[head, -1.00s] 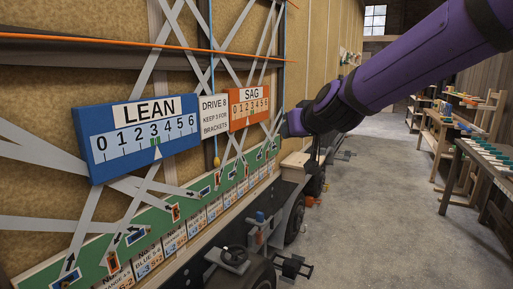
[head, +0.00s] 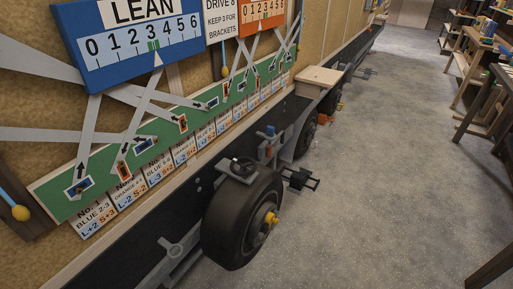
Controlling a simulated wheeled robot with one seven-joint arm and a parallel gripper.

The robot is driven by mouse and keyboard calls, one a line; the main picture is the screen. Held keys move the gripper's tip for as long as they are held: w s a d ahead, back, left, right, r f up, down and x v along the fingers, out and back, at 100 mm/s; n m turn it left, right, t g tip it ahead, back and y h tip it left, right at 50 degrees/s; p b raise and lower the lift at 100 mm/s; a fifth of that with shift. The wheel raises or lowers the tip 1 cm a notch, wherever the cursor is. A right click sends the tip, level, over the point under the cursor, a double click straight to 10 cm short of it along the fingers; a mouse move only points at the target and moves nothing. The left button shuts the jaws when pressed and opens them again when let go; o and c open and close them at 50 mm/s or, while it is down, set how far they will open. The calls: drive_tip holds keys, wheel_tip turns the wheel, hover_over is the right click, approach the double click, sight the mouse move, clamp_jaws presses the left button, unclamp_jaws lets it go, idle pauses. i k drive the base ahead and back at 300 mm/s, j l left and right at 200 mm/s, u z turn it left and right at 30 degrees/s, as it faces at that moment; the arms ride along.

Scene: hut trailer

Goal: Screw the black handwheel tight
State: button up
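The black handwheel (head: 242,166) is small and dark. It sits on a grey bracket (head: 231,178) on the trailer's side, just above the large black tyre (head: 228,222). I cannot tell how tight it is at this size. My gripper and arm are not in this view.
The LEAN board (head: 137,46), the green strip (head: 110,172) and grey diagonal straps are on the trailer wall. A yellow hub (head: 268,218) and a dark step-like fitting (head: 299,179) stick out into the aisle. The grey floor (head: 370,190) is clear; benches stand at right.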

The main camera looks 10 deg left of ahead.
sight(244, 168)
drive_tip(key=i+l+u, duration=0.55)
drive_tip(key=i+j+u, duration=0.1)
drive_tip(key=u, duration=0.95)
